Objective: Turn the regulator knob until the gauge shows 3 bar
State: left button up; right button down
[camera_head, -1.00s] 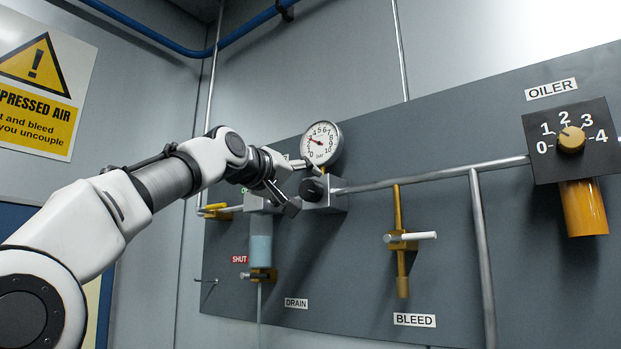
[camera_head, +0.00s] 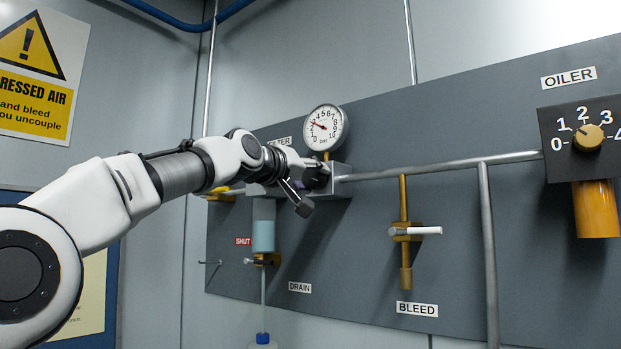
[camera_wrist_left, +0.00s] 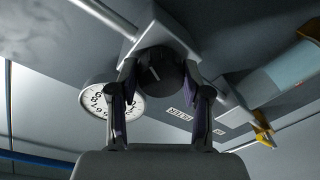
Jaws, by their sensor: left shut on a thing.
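The round white pressure gauge (camera_head: 326,128) sits above the regulator block (camera_head: 338,183) on the grey panel. Its needle points up and left, at roughly 3; the small scale makes the exact value hard to tell. The gauge also shows, tilted, in the left wrist view (camera_wrist_left: 118,98). My left gripper (camera_head: 311,186) is at the dark regulator knob (camera_head: 317,177). In the left wrist view, my left gripper (camera_wrist_left: 160,68) has one finger on each side of the knob (camera_wrist_left: 158,78), shut on it. A pale mark shows on the knob's face. My right gripper is out of view.
A pipe (camera_head: 440,166) runs right from the regulator to the oiler (camera_head: 594,208) with its numbered dial. The bleed valve (camera_head: 405,231) stands on the right, below the pipe. The filter bowl (camera_head: 263,235) with its drain hangs below left, close under my gripper.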

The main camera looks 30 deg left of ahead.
pick_arm(q)
jog(key=shift+m, duration=0.3)
jog(key=o, duration=1.2)
jog(key=shift+c, duration=0.2)
